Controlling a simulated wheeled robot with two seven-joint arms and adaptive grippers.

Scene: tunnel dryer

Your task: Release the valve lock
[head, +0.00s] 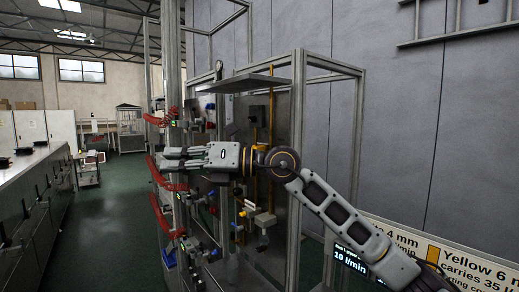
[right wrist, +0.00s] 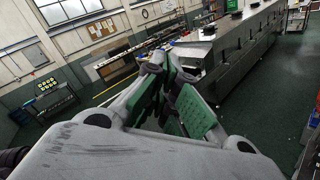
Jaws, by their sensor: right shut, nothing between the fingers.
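My right gripper (head: 166,160) reaches across the front of the panel frame from the right, its fingers pointing left. It is shut and empty, and it also shows in the right wrist view (right wrist: 163,68), with green pads on its fingers. I cannot tell which part is the valve lock. My wrist and forearm hide some of the panel. My left gripper is not in view.
Red coiled hoses (head: 160,205) hang along the left of the metal frame (head: 297,170), close to my right gripper. A grey shelf (head: 245,83) juts out above. A long counter (head: 35,185) stands at left, with open green floor (head: 118,205) between.

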